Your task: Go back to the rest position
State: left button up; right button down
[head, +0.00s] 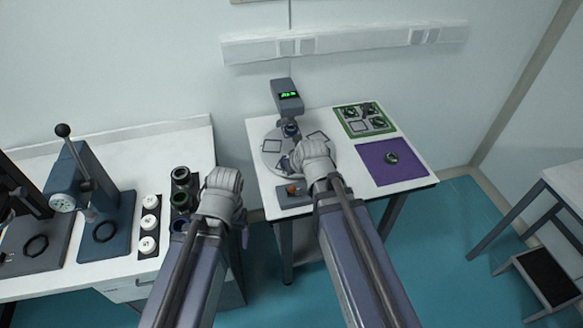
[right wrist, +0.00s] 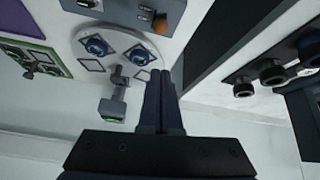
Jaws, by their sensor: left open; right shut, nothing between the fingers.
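My left gripper (head: 243,214) is at the gap between the two tables, mostly hidden behind its own grey wrist; it is open, with nothing seen in it. My right arm reaches over the front of the right-hand table (head: 420,183), and its wrist hides the gripper in the head view. In the right wrist view my right gripper (right wrist: 161,76) is shut, its two dark fingers together and empty. Beyond the fingers there are the round plate (right wrist: 88,35) and the instrument (right wrist: 117,102) with a green display.
The right table also bears a purple mat (head: 375,173) with a small ring part and a green tray (head: 352,126). The left table holds a lever press (head: 78,180), a white-capped row (head: 149,223) and a dark-ringed row (head: 181,176). A step stool (head: 548,279) stands at right.

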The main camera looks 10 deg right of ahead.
jog(key=s+a+f+g+b, duration=0.1)
jog(key=s+a+f+g, duration=0.1)
jog(key=s, duration=0.3)
jog(key=s+a+f+g+h+b, duration=0.1)
jog(key=s+a+f+g, duration=0.1)
jog(key=s, duration=0.4)
jog(key=s+a+f+n+g+h+b, duration=0.1)
jog(key=s+a+f+g, duration=0.1)
jog(key=s, duration=0.4)
jog(key=shift+a+f+g, duration=0.25)
jog(key=shift+a+g, duration=0.25)
jog(key=shift+a, duration=0.65)
